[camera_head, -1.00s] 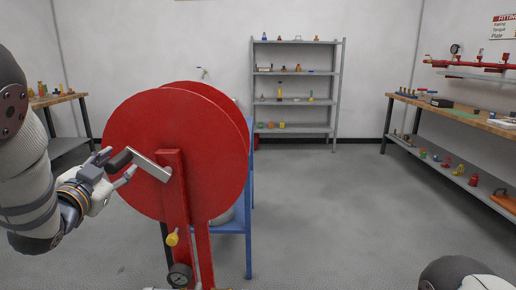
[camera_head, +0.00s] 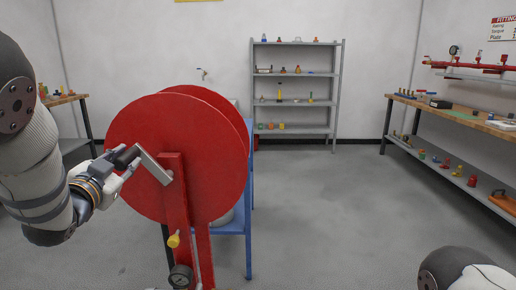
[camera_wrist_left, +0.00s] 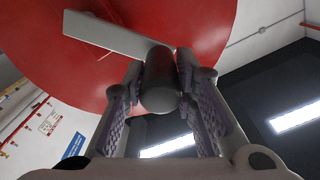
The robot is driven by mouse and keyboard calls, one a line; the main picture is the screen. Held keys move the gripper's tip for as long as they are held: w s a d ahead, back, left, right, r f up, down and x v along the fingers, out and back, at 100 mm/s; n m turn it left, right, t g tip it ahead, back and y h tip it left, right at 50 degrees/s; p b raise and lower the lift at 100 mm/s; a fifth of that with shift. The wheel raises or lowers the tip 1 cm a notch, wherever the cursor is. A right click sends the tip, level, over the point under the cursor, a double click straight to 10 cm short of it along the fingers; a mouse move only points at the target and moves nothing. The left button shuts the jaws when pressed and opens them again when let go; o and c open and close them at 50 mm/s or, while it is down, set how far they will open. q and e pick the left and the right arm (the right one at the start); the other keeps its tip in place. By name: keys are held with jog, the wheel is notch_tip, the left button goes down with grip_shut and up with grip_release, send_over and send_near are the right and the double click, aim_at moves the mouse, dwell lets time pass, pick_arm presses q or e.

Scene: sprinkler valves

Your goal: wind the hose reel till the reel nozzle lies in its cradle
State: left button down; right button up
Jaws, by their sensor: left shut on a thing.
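The red hose reel (camera_head: 150,125) stands at the left of the head view on a red post (camera_head: 176,210). Its grey crank arm (camera_head: 155,167) runs up and left from the hub to a black handle (camera_head: 127,156). My left gripper (camera_head: 124,168) is shut on this handle. In the left wrist view the handle (camera_wrist_left: 159,80) sits between the two fingers of the left gripper (camera_wrist_left: 160,92), with the crank arm (camera_wrist_left: 103,37) and red disc (camera_wrist_left: 215,25) behind it. I cannot see the reel nozzle or its cradle for certain. My right gripper is out of view.
A yellow-handled valve (camera_head: 173,240) and a gauge (camera_head: 181,277) sit low on the post. A blue stand (camera_head: 249,215) is just behind the reel. A grey shelf (camera_head: 297,103) stands at the back, and a workbench (camera_head: 455,112) at the right. The middle floor is clear.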

pick_arm(q)
jog(key=shift+d+r+p, duration=0.4)
jog(key=shift+d+r, duration=0.25)
jog(key=shift+d+f, duration=0.15)
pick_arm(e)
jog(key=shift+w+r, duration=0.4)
pick_arm(q)
jog(key=shift+d+r, duration=0.4)
jog(key=shift+d, duration=0.25)
jog(key=shift+d+p, duration=0.3)
jog(key=shift+d, duration=0.05)
jog(key=shift+d+f, duration=0.1)
jog(key=shift+d, duration=1.05)
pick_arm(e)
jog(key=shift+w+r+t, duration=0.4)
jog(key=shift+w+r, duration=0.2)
